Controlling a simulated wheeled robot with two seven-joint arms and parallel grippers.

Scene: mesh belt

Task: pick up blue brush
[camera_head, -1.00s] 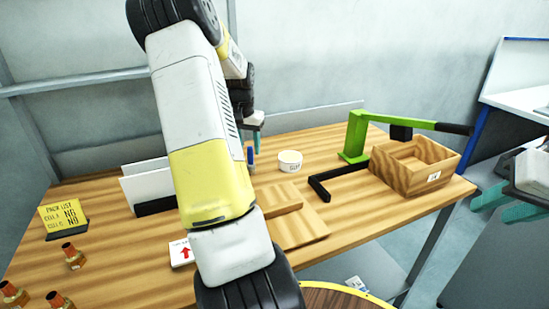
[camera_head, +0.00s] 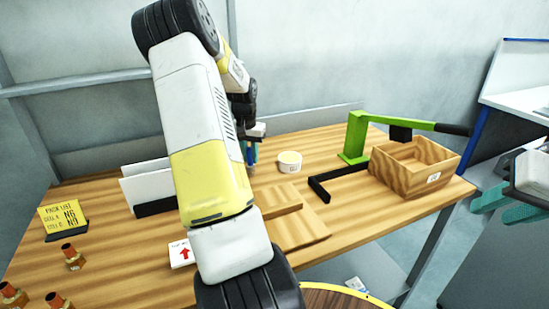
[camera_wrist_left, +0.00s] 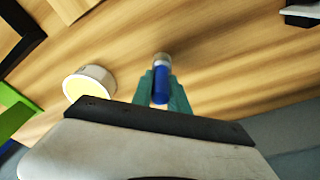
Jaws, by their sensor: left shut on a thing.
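The blue brush (camera_wrist_left: 161,84) shows in the left wrist view, with a blue handle and a pale, greyish end over the wooden table. My left gripper (camera_wrist_left: 161,92) is shut on it, with a teal finger on each side of the handle. In the head view the left gripper (camera_head: 252,152) is near the back of the table, and the brush there is mostly hidden by my fingers and arm. I cannot tell whether the brush touches the table. My right gripper (camera_head: 508,205) is at the right edge, its teal fingers apart and empty.
A white round tub (camera_head: 289,162) stands just right of the left gripper. A black L-shaped bar (camera_head: 319,189), a green stand (camera_head: 354,137) and a wooden box (camera_head: 425,180) are farther right. White panels in a black holder (camera_head: 155,207) stand left of my arm.

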